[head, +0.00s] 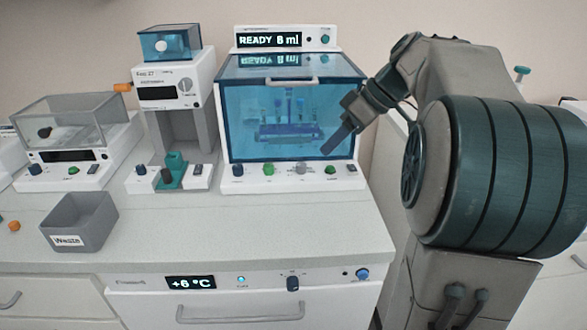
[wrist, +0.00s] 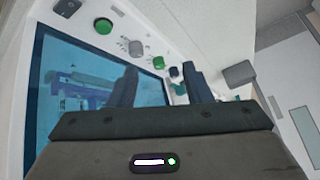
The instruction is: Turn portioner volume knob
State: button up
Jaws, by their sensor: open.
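The machine with the display READY 8 ml (head: 269,40) and a blue transparent hood (head: 235,110) stands on the bench. Along its front base are a dark blue knob (head: 238,170), a green knob (head: 268,169), a grey knob (head: 300,168) and another green knob (head: 331,169). I cannot tell which is the volume knob. My gripper (head: 330,149) is open and empty, in front of the hood's right part, above the right-hand knobs. In the wrist view its fingers (wrist: 161,82) are spread; the grey knob (wrist: 136,48) and green knob (wrist: 103,25) lie beyond them.
A grey Waste bin (head: 100,205) stands on the bench at left. A white device with a tall frame (head: 165,92) and a clear-lidded device (head: 80,125) stand left of the machine. The bench front (head: 250,225) is clear. A +6 °C drawer unit (head: 135,300) sits below.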

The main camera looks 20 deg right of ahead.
aim_at(304, 164)
jog(key=w+d+n+t+y+b, duration=0.1)
jog(key=w+d+n+b, duration=0.15)
jog(key=d, duration=0.25)
jog(key=shift+n, duration=0.45)
jog(key=x, duration=0.4)
jog(key=b+x, duration=0.1)
jog(key=x, duration=0.4)
jog(key=a+x, duration=0.1)
jog(key=x, duration=0.3)
jog(key=shift+w+a+r+b, duration=0.15)
jog(key=shift+w+b, duration=0.05)
jog(key=shift+b, duration=0.15)
grip_shut()
